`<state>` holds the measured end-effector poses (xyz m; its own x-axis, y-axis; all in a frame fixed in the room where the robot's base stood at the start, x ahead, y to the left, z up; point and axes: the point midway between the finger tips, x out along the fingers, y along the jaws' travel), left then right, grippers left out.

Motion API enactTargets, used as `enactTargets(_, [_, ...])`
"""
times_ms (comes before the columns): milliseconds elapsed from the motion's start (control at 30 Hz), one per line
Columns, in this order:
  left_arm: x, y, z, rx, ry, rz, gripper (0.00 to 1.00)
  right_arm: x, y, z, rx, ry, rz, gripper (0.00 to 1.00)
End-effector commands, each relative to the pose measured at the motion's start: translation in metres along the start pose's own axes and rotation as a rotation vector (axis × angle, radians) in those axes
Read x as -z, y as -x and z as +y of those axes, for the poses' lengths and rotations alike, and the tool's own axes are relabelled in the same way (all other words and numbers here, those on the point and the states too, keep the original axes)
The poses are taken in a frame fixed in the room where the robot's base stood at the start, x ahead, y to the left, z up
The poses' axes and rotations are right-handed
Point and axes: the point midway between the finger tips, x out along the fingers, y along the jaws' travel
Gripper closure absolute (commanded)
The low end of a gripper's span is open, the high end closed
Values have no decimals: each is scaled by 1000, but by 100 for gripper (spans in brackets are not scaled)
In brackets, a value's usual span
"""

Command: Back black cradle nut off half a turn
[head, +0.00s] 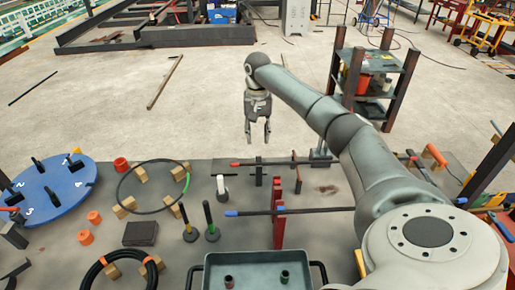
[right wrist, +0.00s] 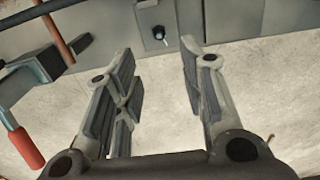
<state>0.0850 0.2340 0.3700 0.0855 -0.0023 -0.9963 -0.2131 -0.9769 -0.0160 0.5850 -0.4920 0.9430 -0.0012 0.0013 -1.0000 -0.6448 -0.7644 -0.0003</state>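My right gripper (head: 258,138) hangs fingers-down past the far edge of the bench, over bare floor in the head view. In the right wrist view its two fingers (right wrist: 155,95) are spread wide with nothing between them. Two dark rods lie across the bench: a far rod with a red end (head: 235,164) and a nearer rod with a blue end (head: 231,213). Small black holders (head: 258,171) sit along the far rod. I cannot tell which small black part is the cradle nut. My left gripper does not show.
A blue numbered disc (head: 62,190) is at left. A black ring (head: 120,188) rests on wooden blocks. Red upright plates (head: 279,220) and a grey tray (head: 255,273) are nearer me. A shelf cart (head: 372,80) stands beyond the bench. In the right wrist view a small black knob (right wrist: 158,33) shows.

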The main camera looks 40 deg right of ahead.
Motion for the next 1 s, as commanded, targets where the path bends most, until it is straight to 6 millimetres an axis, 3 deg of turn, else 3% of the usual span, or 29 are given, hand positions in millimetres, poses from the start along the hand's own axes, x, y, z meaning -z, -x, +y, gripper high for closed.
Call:
enactTargets(600, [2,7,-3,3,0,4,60,-1,-96,0,-2,0,-3,62])
enactTargets(1000, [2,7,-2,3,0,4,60,-1,-105,0,-1,0,-1,62])
